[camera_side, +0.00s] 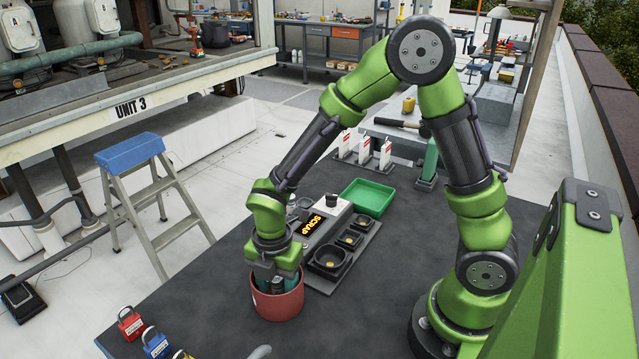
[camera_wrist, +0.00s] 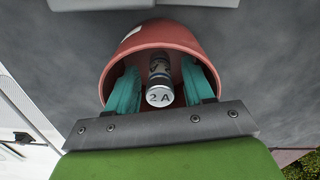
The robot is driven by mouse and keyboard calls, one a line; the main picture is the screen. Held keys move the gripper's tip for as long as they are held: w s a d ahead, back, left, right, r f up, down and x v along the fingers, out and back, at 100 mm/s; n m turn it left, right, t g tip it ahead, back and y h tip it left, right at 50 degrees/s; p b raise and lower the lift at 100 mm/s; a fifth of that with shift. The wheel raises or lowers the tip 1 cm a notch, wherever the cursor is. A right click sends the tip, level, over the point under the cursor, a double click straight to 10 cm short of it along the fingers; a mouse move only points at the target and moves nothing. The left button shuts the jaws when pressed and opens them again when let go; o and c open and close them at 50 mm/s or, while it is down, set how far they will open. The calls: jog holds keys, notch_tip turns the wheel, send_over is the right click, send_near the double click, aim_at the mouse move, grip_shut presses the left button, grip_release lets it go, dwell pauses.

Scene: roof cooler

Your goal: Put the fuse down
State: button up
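A fuse (camera_wrist: 159,78) with a silver end cap marked "2 A" is inside a red round pot (camera_side: 278,306). The pot also shows in the wrist view (camera_wrist: 187,36). My gripper (camera_side: 277,284) reaches down into the pot from above. In the wrist view its two teal fingers (camera_wrist: 161,72) stand on either side of the fuse, with a narrow gap visible on each side, so it looks open around the fuse. The fuse's lower end and its contact with the pot floor are hard to make out.
Red, blue and yellow padlocks (camera_side: 155,341) sit at the front left edge. The dark mat right of the pot is clear.

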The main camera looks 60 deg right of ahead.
notch_tip(320, 180, up, 11)
jog(key=s+d+r+m+t+y, duration=0.1)
jog(key=s+d+r+m+t, duration=0.2)
jog(key=m, duration=0.9)
jog(key=s+d+r+m+t+y, duration=0.1)
jog(key=s+d+r+m+t, duration=0.2)
jog(key=m, duration=0.9)
notch_tip(320, 180, up, 5)
jog(key=s+t, duration=0.1)
jog(key=s, duration=0.2)
jog(key=shift+d, duration=0.2)
jog(key=shift+o, duration=0.5)
